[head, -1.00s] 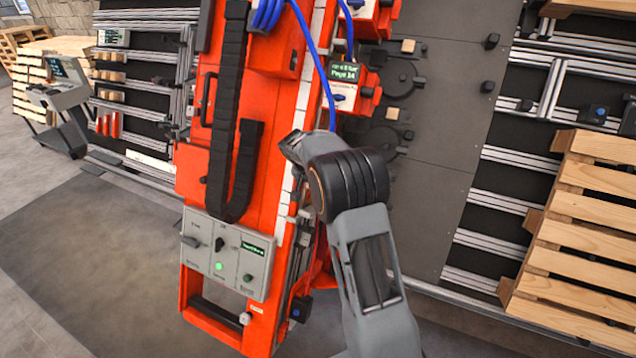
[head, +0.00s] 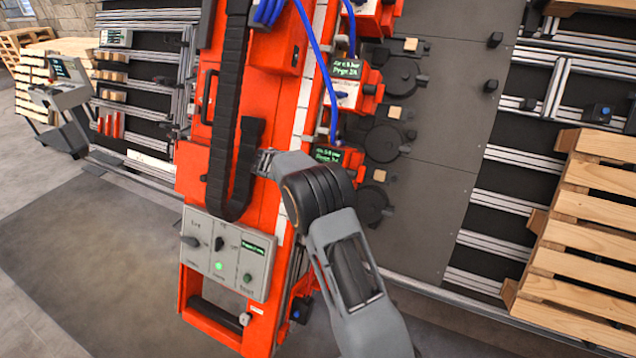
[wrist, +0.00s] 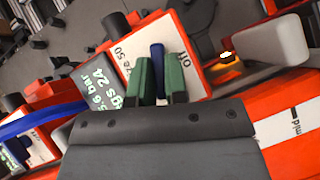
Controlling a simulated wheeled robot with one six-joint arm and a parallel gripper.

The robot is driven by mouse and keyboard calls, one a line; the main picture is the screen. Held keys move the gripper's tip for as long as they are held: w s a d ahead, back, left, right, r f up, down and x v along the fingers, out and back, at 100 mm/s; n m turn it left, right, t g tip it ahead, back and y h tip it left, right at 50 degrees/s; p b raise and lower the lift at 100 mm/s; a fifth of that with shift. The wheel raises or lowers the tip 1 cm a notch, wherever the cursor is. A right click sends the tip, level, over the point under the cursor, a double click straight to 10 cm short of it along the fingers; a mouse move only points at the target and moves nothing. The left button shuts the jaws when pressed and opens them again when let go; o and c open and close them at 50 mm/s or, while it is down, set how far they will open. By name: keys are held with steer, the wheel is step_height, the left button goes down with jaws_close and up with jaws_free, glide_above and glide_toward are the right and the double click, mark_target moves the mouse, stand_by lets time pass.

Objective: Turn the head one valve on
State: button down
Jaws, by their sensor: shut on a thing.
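The valve is a blue handle (wrist: 158,72) on a white plate (wrist: 135,42) with "Off" lettering, in an orange-red head box. My gripper (wrist: 160,78) has its two green fingers on either side of the blue handle, shut on it. Beside the plate in the wrist view is a dark display (wrist: 100,85) with green text. In the head view my arm hides the fingers and the handle. A lit display (head: 328,155) shows just beyond my wrist. I cannot read a head number.
Another head (head: 348,88) with a display and blue knob sits higher on the orange-red gantry column (head: 262,110). Blue hoses (head: 322,70) hang along it. A grey control box (head: 228,250) is low on the column. Wooden pallets (head: 575,250) stand at the right.

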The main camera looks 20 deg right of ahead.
steer(key=shift+f+n+h+b, duration=0.1)
steer(key=shift+n+h+b, duration=0.45)
steer(key=shift+n+h, duration=0.75)
steer(key=shift+n+t, duration=0.3)
steer(key=shift+n, duration=0.1)
steer(key=c, duration=1.1)
jaws_free()
steer(key=shift+c, duration=0.2)
steer(key=b+v, duration=0.1)
steer(key=v, duration=1.3)
steer(key=shift+b, duration=0.4)
steer(key=shift+d, duration=0.1)
